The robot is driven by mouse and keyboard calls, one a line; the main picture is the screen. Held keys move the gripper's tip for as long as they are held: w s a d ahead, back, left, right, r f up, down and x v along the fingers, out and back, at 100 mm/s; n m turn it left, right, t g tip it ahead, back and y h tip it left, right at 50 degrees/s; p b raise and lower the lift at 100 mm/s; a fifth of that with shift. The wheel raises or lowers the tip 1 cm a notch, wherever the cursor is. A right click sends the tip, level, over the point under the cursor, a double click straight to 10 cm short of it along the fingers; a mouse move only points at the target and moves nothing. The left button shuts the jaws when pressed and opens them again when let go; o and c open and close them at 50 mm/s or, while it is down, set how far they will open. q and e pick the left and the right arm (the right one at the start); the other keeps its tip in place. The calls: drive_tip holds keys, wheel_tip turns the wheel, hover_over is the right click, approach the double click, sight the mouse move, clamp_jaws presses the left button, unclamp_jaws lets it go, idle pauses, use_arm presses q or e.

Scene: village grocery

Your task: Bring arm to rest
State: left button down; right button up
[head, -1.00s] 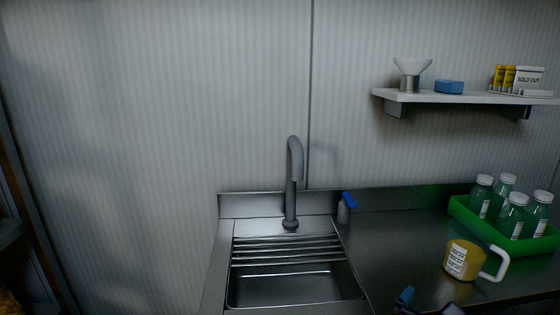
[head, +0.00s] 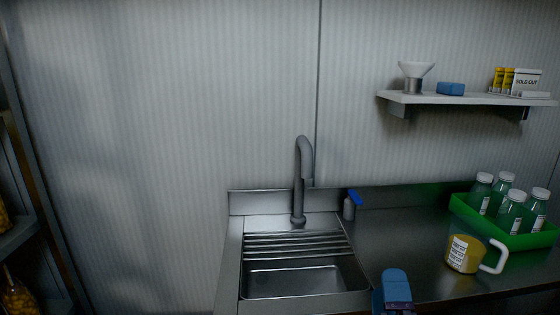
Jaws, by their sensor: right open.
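My right gripper (head: 396,286) shows at the bottom edge of the head view as a blue and dark shape. It is in front of the counter, just right of the sink basin, and open. I see nothing held in it. Most of my right arm is below the picture. My left gripper is not in view.
A steel sink (head: 300,279) with a grey tap (head: 299,190) is left of the gripper. A yellow mug (head: 462,254) and a green crate (head: 503,237) of several bottles stand to the right. A spray bottle (head: 349,208) stands behind. A wall shelf (head: 450,98) hangs above.

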drive_tip(key=s+d+f+n+g+y+p, duration=0.15)
drive_tip(key=s+f+n+g, duration=0.25)
drive_tip(key=f+n, duration=0.4)
drive_tip(key=s+f+n+g+y+p, duration=0.1)
drive_tip(key=s+f+n+g+y, duration=0.25)
drive_tip(key=f+n, duration=0.5)
drive_tip(key=s+d+f+n+g+h+p, duration=0.1)
drive_tip(key=s+d+f, duration=0.3)
drive_tip(key=s, duration=0.4)
drive_tip(key=s+d+f+n+g+h+p, duration=0.1)
drive_tip(key=s+d+f+g+h+p, duration=0.1)
drive_tip(key=s, duration=0.6)
wheel_tip(320, 180, down, 2)
drive_tip(key=shift+d+f+n+g, duration=0.2)
drive_tip(key=shift+d+n+g, duration=0.15)
drive_tip(key=shift+d+g, duration=0.6)
drive_tip(key=shift+s+a, duration=0.1)
